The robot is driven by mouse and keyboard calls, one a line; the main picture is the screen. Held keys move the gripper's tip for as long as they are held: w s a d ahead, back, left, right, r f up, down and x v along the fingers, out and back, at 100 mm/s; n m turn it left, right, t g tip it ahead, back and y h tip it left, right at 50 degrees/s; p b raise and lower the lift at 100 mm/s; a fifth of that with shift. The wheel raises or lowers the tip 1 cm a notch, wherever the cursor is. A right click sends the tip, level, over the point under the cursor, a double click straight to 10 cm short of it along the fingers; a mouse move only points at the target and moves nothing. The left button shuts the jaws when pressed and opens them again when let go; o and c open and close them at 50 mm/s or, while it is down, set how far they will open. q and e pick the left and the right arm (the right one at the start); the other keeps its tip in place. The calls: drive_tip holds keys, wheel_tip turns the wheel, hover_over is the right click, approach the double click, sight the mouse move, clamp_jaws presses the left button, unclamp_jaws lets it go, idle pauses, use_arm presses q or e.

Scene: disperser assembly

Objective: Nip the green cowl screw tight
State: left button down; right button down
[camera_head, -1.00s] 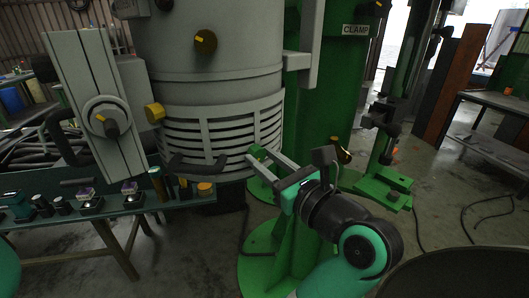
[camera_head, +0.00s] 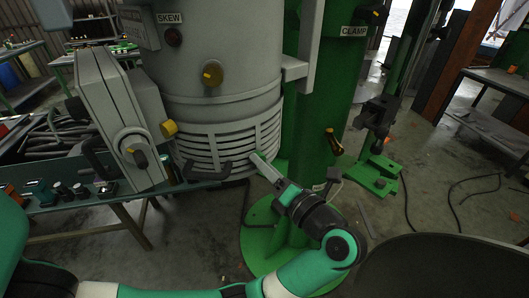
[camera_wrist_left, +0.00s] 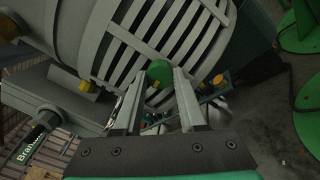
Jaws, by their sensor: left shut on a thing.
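The green cowl screw (camera_wrist_left: 159,72) is a round green head at the lower edge of the slatted grey cowl (camera_wrist_left: 135,45). In the wrist view it sits between the fingertips of my left gripper (camera_wrist_left: 156,80), which is shut on it. In the head view the cowl (camera_head: 215,150) is the slatted band at the bottom of the grey drum. My left gripper (camera_head: 263,167) reaches its lower right side there, and the fingers mostly hide the screw. My right gripper is in neither view.
A green column (camera_head: 312,110) stands right of the drum, close to my left gripper. A yellow-knobbed grey box (camera_head: 118,115) is at the drum's left. A bench with small parts (camera_head: 85,195) stands behind it. Open floor (camera_head: 400,200) lies at the right.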

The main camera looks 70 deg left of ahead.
use_arm(q)
drive_tip(key=m+p, duration=0.3)
drive_tip(key=p, duration=0.1)
drive_tip(key=m+p, duration=0.8)
drive_tip(key=shift+r, duration=0.25)
drive_tip(key=shift+f, duration=0.1)
drive_tip(key=shift+c, duration=2.3)
unclamp_jaws()
drive_tip(key=shift+f, duration=0.1)
